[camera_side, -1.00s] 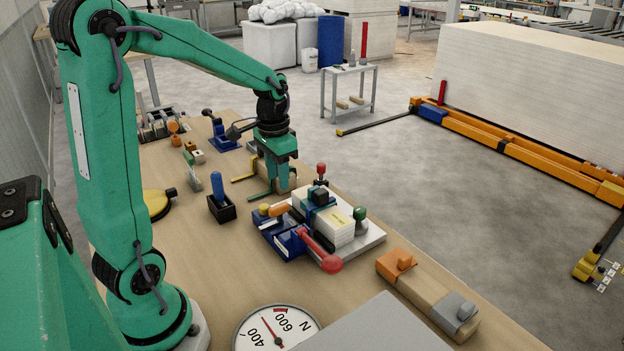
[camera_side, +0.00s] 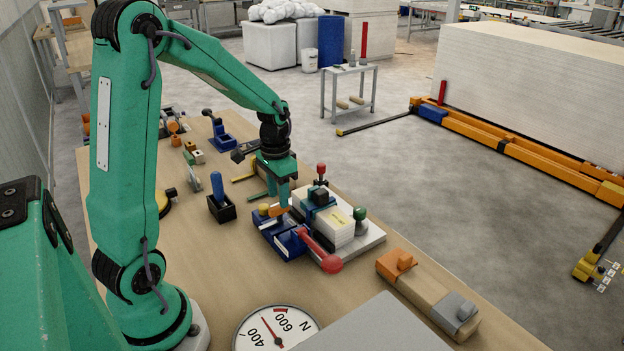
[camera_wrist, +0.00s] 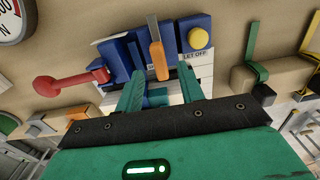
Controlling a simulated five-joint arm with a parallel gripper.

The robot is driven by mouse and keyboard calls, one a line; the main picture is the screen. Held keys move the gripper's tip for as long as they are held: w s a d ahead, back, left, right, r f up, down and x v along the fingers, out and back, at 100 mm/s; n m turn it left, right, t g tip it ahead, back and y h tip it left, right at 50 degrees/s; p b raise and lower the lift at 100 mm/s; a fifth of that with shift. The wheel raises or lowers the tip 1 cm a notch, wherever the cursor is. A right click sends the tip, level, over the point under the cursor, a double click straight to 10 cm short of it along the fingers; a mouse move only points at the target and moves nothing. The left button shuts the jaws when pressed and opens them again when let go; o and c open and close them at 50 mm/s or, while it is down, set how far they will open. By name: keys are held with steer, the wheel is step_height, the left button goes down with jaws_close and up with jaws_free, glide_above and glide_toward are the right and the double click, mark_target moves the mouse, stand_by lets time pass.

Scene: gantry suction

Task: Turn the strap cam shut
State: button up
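The strap cam appears to be the orange lever (camera_side: 279,211) on a blue fixture (camera_side: 292,242). In the wrist view the orange lever (camera_wrist: 157,52) points towards me, beside a yellow knob (camera_wrist: 199,38). My gripper (camera_side: 279,195) is low over the lever's end. In the wrist view my gripper (camera_wrist: 160,75) is open. The lever's near end lies between its fingers, with a visible gap on each side. A blue strap (camera_side: 310,212) crosses a white stack (camera_side: 336,227) beside the fixture. My fingers hide part of the stack in the wrist view.
A red ball-ended handle (camera_side: 331,263) sticks out from the fixture's front. A green knob (camera_side: 360,214) and a red knob (camera_side: 321,169) stand around the stack. A blue-handled tool (camera_side: 218,187) stands in a black holder to the left. Bare bench lies in front of the holder.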

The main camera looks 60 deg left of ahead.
mark_target(274, 216)
steer(key=shift+f, duration=1.45)
jaws_close()
